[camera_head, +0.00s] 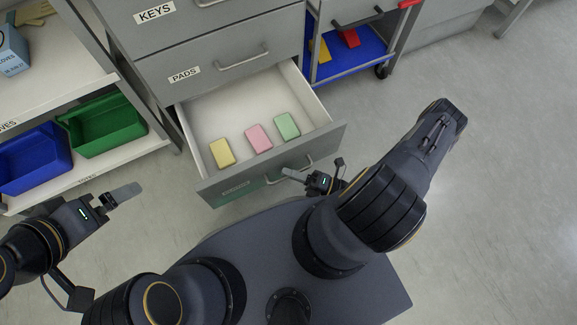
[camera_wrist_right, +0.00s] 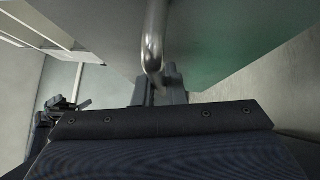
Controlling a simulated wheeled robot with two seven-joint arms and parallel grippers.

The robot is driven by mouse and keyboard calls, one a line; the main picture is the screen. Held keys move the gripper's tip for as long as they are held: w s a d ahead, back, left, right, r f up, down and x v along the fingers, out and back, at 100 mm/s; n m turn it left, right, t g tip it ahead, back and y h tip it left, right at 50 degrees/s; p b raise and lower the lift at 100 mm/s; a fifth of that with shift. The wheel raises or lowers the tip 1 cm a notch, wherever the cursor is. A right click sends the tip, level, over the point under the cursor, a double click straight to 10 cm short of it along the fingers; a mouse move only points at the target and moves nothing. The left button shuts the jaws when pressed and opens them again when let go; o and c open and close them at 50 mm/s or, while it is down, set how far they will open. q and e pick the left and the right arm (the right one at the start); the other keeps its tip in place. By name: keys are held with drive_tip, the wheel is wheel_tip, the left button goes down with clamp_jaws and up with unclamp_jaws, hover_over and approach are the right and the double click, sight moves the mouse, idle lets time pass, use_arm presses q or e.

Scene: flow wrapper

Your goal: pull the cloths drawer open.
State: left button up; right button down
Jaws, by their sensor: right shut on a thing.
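A grey drawer (camera_head: 190,117) below the one marked PADS stands pulled out, its white inside showing. I take it for the cloths drawer, but the label on its front is too dim to read. In it lie a yellow block (camera_head: 222,152), a pink one (camera_head: 258,138) and a green one (camera_head: 287,125), likely folded cloths. My right gripper (camera_head: 294,175) is at the drawer front, shut on its bar handle (camera_wrist_right: 154,38). In the right wrist view the handle runs down to the fingers (camera_wrist_right: 157,90). My left gripper (camera_head: 124,194) is apart from the drawer, touching nothing visible.
Above are the shut PADS drawer (camera_head: 215,78) and KEYS drawer (camera_head: 175,25). A shelf at left holds a blue bin (camera_head: 35,165) and a green bin (camera_head: 103,128). A wheeled cart with a blue tray (camera_head: 345,62) stands at right. The floor at right is clear.

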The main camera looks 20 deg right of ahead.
drive_tip(key=shift+s, duration=0.25)
drive_tip(key=c, duration=1.8)
unclamp_jaws()
drive_tip(key=shift+o, duration=0.2)
drive_tip(key=shift+d, duration=0.1)
drive_tip(key=p+v, duration=0.1)
drive_tip(key=v, duration=0.6)
drive_tip(key=shift+s+d, duration=0.25)
drive_tip(key=shift+s, duration=0.05)
